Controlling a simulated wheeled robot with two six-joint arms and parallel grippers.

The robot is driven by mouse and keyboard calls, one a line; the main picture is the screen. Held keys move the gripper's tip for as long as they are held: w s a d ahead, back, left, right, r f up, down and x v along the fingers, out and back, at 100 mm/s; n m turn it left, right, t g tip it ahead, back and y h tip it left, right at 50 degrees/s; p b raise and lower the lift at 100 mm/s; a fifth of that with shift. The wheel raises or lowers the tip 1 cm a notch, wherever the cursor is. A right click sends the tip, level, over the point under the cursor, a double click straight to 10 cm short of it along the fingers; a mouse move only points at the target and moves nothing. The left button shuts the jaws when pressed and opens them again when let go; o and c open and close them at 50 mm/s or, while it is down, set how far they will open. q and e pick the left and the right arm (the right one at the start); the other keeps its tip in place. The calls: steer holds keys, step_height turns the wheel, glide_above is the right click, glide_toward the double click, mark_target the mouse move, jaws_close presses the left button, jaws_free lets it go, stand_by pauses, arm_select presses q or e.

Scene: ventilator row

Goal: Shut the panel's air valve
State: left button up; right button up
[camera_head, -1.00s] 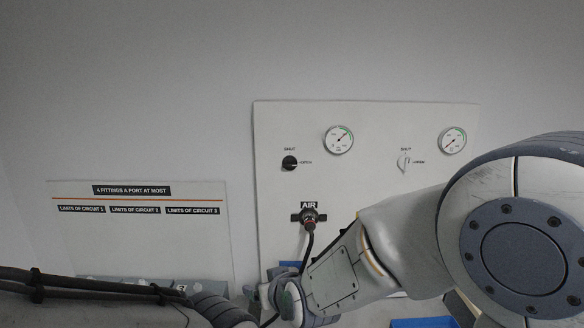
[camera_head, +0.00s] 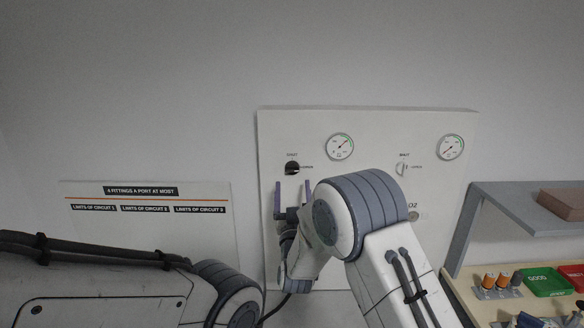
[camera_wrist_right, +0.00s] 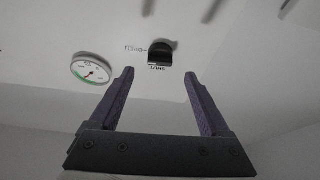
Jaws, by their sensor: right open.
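The air valve is a black knob (camera_head: 292,168) at the upper left of the white panel (camera_head: 375,122), with SHUT printed above it and OPEN to its right. In the right wrist view the knob (camera_wrist_right: 162,52) appears upside down, just beyond and between the fingertips. Which mark its handle points to is too small to tell surely. My right gripper (camera_head: 292,185) is open and empty, its two purple fingers pointing up just below the knob in the head view. The fingers (camera_wrist_right: 159,73) look apart from the knob. My left gripper is out of view.
A gauge (camera_head: 340,146) sits right of the knob, and another gauge (camera_head: 451,147) and a white valve (camera_head: 402,169) are farther right. A sign board (camera_head: 145,215) is at left. A shelf (camera_head: 530,210) and a bench with green and red bins (camera_head: 548,282) stand at right.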

mark_target(292, 172)
steer(key=p+x, duration=0.2)
steer(key=x, duration=0.2)
steer(key=shift+w+r, duration=0.3)
steer(key=shift+w, duration=0.5)
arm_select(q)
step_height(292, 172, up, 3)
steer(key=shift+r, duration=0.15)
